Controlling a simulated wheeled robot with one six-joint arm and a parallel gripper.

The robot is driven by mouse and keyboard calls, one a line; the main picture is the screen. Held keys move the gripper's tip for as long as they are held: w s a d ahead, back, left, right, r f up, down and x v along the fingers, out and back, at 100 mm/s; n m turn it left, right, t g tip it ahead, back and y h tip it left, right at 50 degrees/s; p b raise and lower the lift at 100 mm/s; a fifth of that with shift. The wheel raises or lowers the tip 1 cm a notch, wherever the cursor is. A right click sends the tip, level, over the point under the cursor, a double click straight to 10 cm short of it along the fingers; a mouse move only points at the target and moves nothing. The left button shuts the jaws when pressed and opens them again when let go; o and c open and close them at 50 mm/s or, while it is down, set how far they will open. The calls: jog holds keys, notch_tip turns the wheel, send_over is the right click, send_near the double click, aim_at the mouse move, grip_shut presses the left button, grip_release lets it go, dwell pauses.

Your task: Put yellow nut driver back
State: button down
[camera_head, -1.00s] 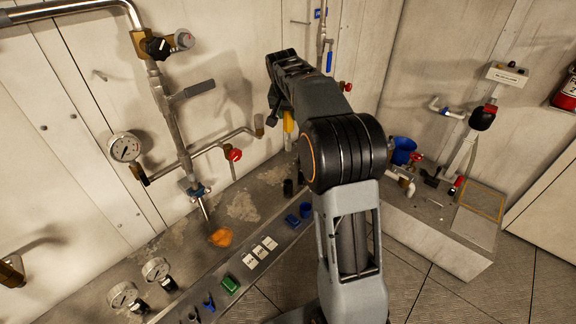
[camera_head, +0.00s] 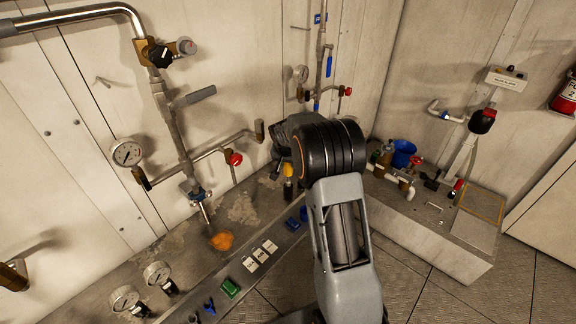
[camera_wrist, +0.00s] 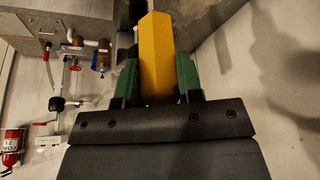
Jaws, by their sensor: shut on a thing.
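The yellow nut driver (camera_head: 288,170) shows in the head view beside my wrist, low over the ledge by the wall. In the wrist view its yellow six-sided handle (camera_wrist: 155,45) stands between the two green fingers of my gripper (camera_wrist: 158,78), which is shut on it. A dark upright piece (camera_head: 288,188) shows directly below the yellow handle in the head view. I cannot tell whether the driver is inside it or just above it. My arm hides most of the gripper in the head view.
A pipe with a red-handled valve (camera_head: 233,159) runs along the wall to the left. Blue blocks, white labels (camera_head: 261,254) and a green block (camera_head: 230,287) line the ledge's front. A blue cup (camera_head: 403,152) and fittings stand on the right bench.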

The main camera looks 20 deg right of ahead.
jog(key=shift+f, duration=1.05)
jog(key=c, duration=0.8)
grip_release()
jog(key=b+v, duration=0.1)
jog(key=v, duration=1.1)
jog(key=s+a+n+y, duration=0.1)
jog(key=s+a+n, duration=0.1)
jog(key=s, duration=0.6)
jog(key=s+a+r+n, duration=0.1)
jog(key=s+a, duration=0.3)
jog(key=s, duration=0.5)
jog(key=s+a+n+y, duration=0.1)
jog(key=s+a+n, duration=0.2)
jog(key=s, duration=0.6)
jog(key=shift+s+a+r+n+y, duration=0.15)
jog(key=shift+a+r+n+y, duration=0.15)
jog(key=shift+n, duration=0.3)
